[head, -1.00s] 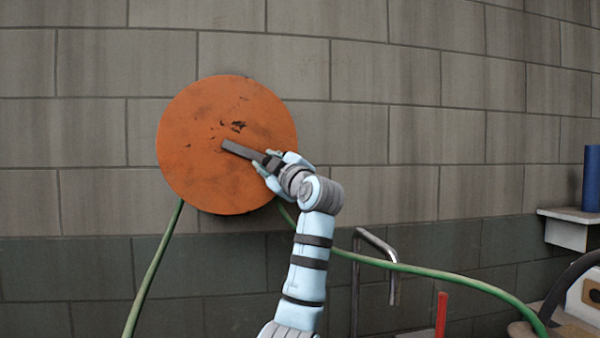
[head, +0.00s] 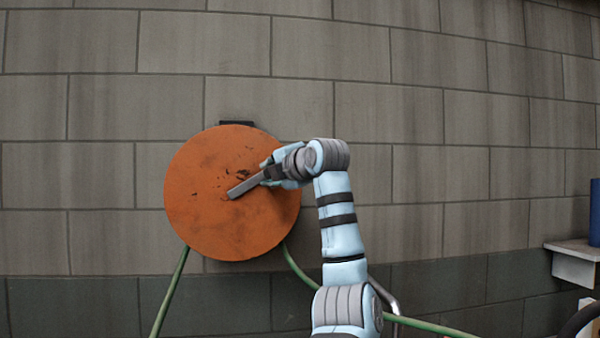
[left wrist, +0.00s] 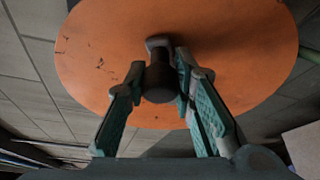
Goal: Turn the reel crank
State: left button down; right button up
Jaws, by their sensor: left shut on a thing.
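The orange round reel (head: 215,220) is mounted on the block wall in the head view, and it fills much of the left wrist view (left wrist: 240,50). Its grey crank arm (head: 243,187) runs from near the disc's middle up to the right. My left gripper (head: 272,174) is at the arm's outer end. In the left wrist view its two teal fingers (left wrist: 163,85) are on either side of the dark crank handle (left wrist: 161,80) and closed on it. The fingers partly hide the handle in the head view. My right gripper is out of view.
A green hose (head: 172,290) hangs below the reel on the left, and another length (head: 300,268) runs behind my arm to the lower right. A grey metal pipe (head: 385,298) stands behind my forearm. A shelf (head: 575,262) with a blue cylinder (head: 595,212) is at the right edge.

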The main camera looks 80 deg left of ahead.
pick_arm(q)
jog(key=s+r+n+p, duration=0.1)
jog(key=r+n+p, duration=0.1)
jog(key=shift+s+r+t+h, duration=0.3)
jog(key=shift+s+t+h, duration=0.05)
jog(key=shift+t+h, duration=0.05)
jog(key=s+r+n+p, duration=0.1)
jog(key=s+n+t+p, duration=0.1)
jog(key=p, duration=0.1)
jog(key=shift+s+a+r+n+h, duration=0.15)
jog(key=shift+s+r+n+h, duration=0.15)
jog(key=shift+r+n, duration=0.1)
jog(key=s+n, duration=0.1)
jog(key=s+t+p, duration=0.1)
jog(key=s+n, duration=0.1)
jog(key=shift+a+r+n+t+h+p, duration=0.1)
jog(key=shift+r+n+t+h+p, duration=0.2)
jog(key=shift+t, duration=0.1)
jog(key=shift+s+n+t, duration=0.5)
jog(key=shift+s+n, duration=0.1)
jog(key=shift+s, duration=0.2)
jog(key=shift+s+a+f+n+t+p, duration=0.1)
jog(key=shift+s+f+n+t+p, duration=0.1)
jog(key=shift+s+n+t+p, duration=0.3)
jog(key=shift+s, duration=0.15)
jog(key=c, duration=1.3)
grip_release()
jog(key=shift+c, duration=0.2)
jog(key=shift+r, duration=0.1)
